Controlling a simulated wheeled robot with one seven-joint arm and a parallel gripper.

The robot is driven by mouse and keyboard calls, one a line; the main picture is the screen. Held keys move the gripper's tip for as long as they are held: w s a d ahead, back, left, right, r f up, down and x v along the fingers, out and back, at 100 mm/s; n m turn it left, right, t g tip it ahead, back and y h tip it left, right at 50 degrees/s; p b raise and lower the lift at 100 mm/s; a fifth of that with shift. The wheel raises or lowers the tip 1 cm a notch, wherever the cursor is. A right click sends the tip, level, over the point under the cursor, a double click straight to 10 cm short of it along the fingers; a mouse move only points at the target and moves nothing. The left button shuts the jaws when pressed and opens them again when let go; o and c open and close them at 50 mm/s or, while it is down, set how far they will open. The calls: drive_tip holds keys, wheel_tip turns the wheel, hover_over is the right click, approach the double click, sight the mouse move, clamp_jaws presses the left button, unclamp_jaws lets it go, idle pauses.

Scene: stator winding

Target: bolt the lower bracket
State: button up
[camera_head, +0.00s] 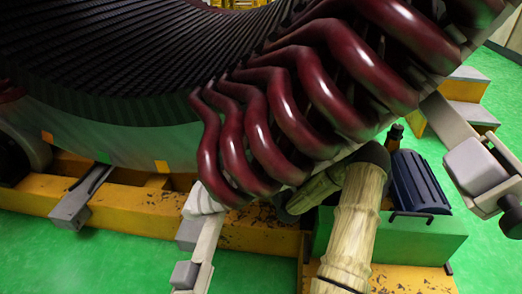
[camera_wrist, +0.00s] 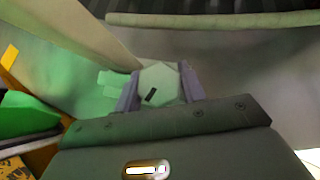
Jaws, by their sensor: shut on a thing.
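My gripper (camera_wrist: 160,88) is shut on a pale hexagonal bolt head (camera_wrist: 162,78), held between its two grey-purple fingers in the wrist view. A small dark slot marks the bolt's face. Beyond it lies a pale green-lit surface; whether the bolt touches it I cannot tell. In the head view my cream-covered arm reaches up under the dark red coils, and my gripper and the bolt are hidden. A pale grey bracket (camera_head: 207,243) stands below the coils left of my arm, its upper end partly covered. I cannot tell for sure that it is the lower bracket.
The stator's red coils (camera_head: 300,95) hang close above my arm. Another grey bracket (camera_head: 475,165) sits at the right, and another (camera_head: 80,198) at the left. A yellow beam (camera_head: 130,215) runs below. A green box (camera_head: 430,235) with a dark blue motor (camera_head: 418,182) stands beside my arm.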

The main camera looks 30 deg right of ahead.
drive_tip(key=m+h+p, duration=0.3)
drive_tip(key=m+h, duration=0.1)
drive_tip(key=m+t+h+p, duration=0.1)
drive_tip(key=m+h+p, duration=0.2)
drive_tip(key=m+h, duration=0.1)
drive_tip(key=shift+r+m, duration=0.1)
drive_tip(key=shift+m, duration=0.7)
drive_tip(key=m+g+h+p, duration=0.1)
drive_tip(key=m+h+p, duration=0.1)
drive_tip(key=m+h, duration=0.2)
drive_tip(key=m+g+h+p, duration=0.1)
drive_tip(key=m+h+p, duration=0.1)
drive_tip(key=m+h, duration=0.2)
drive_tip(key=shift+s+m+g, duration=0.1)
drive_tip(key=shift+m+g, duration=0.2)
drive_tip(key=shift+m, duration=0.4)
drive_tip(key=shift+f, duration=0.2)
drive_tip(key=o, duration=1)
drive_tip(key=shift+c, duration=0.2)
drive_tip(key=shift+n+y+b, duration=0.4)
drive_tip(key=shift+n+b, duration=0.1)
drive_tip(key=shift+n, duration=0.2)
